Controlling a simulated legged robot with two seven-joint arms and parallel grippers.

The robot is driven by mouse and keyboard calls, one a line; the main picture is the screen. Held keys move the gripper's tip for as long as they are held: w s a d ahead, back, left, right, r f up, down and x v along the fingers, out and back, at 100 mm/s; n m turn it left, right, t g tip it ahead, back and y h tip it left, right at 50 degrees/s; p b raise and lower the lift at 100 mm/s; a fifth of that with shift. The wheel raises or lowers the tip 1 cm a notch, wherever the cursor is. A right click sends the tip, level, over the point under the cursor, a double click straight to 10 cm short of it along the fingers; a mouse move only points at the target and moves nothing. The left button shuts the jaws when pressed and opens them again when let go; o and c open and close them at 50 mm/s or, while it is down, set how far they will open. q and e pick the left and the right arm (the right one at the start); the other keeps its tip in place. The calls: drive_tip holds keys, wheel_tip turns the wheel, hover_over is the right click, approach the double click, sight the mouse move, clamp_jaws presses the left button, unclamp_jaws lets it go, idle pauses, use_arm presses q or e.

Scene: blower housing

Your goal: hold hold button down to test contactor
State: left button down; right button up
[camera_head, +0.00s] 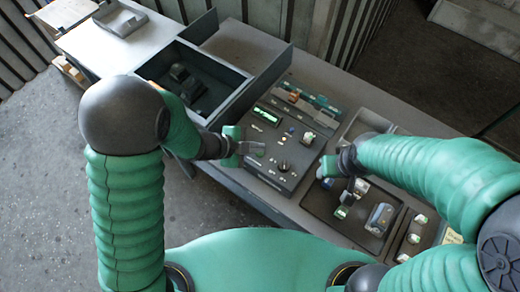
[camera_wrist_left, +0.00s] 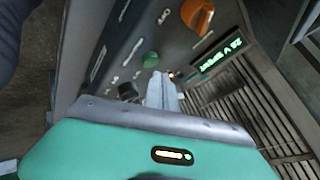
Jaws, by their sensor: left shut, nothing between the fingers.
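A dark control panel (camera_head: 266,182) stands mid-bench in the head view, with a lit green display (camera_head: 266,116), small buttons and a black knob (camera_head: 283,166). My left gripper (camera_head: 258,148) is at the panel's left side, its fingers pointing onto its face. In the left wrist view the fingers (camera_wrist_left: 162,78) are shut and empty, close to a green button (camera_wrist_left: 150,60); contact cannot be told. An orange knob (camera_wrist_left: 198,15) and the display (camera_wrist_left: 217,54) are near. I cannot read which button is the hold button. My right gripper (camera_head: 350,193) is over a parts tray; its jaw state is unclear.
The dark parts tray (camera_head: 318,205) holds several small parts, including a blue-grey one (camera_head: 380,217). An open drawer-like box (camera_head: 222,75) stands behind my left arm. A grey tray (camera_head: 121,22) lies at the far left. The floor at left is clear.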

use_arm(q)
wheel_tip(320, 180, up, 5)
drive_tip(key=p, duration=0.5)
drive_tip(key=shift+r, duration=0.1)
idle(0.3)
drive_tip(key=a+n+t+y+b, duration=0.2)
drive_tip(key=a+n+y+b, duration=0.4)
drive_tip(key=a+n, duration=0.85)
drive_tip(key=s+a+f+n+g+y, duration=0.1)
drive_tip(key=s+a+n+g, duration=0.3)
drive_tip(key=s, duration=0.6)
drive_tip(key=shift+s+f+n+y, duration=0.2)
drive_tip(key=shift+n+y, duration=0.3)
drive_tip(key=shift+n, duration=0.75)
